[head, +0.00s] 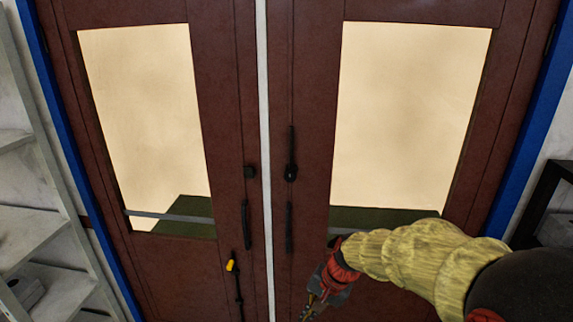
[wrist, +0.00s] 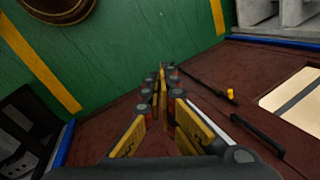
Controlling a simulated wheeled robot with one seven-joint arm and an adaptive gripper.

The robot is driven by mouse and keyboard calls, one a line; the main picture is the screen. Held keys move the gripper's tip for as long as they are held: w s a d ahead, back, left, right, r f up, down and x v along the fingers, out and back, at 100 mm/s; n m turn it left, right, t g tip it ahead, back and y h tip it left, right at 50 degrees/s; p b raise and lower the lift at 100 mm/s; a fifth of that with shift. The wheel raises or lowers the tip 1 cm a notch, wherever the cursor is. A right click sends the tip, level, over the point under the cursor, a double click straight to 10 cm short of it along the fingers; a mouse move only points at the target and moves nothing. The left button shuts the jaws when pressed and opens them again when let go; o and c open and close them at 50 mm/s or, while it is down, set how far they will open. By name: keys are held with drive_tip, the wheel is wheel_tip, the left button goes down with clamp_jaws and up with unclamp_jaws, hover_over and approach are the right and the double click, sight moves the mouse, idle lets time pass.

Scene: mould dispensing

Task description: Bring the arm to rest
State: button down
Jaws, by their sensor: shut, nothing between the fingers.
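My arm (head: 415,255), covered in a yellowish ribbed sleeve, reaches in from the lower right in the head view. My gripper (head: 313,306) is at its end, low in front of the right door leaf and pointing down; its tips are close to the bottom edge of the picture. In the wrist view my gripper (wrist: 161,78) has its fingers together with nothing between them. Nothing is held.
A brown double door (head: 310,95) with two lit panes and black handles (head: 290,172) fills the head view. A black rod with a yellow piece (head: 231,266) is on the left leaf. Grey shelves (head: 35,235) stand left. The green floor (wrist: 125,60) has yellow stripes.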

drive_tip(key=s+d+r+n+t+h+b, duration=0.2)
drive_tip(key=s+d+b, duration=0.3)
drive_tip(key=s, duration=0.5)
drive_tip(key=s+d+r+n+t+h+b, duration=0.1)
drive_tip(key=s+d+r+n+t+b, duration=0.1)
drive_tip(key=s+d+b, duration=0.4)
drive_tip(key=s+d+n, duration=0.1)
drive_tip(key=s+d, duration=0.1)
drive_tip(key=s, duration=0.3)
drive_tip(key=shift+s+d+r+h, duration=0.15)
drive_tip(key=shift+s+h, duration=0.1)
drive_tip(key=shift+h, duration=0.15)
drive_tip(key=c, duration=2.6)
unclamp_jaws()
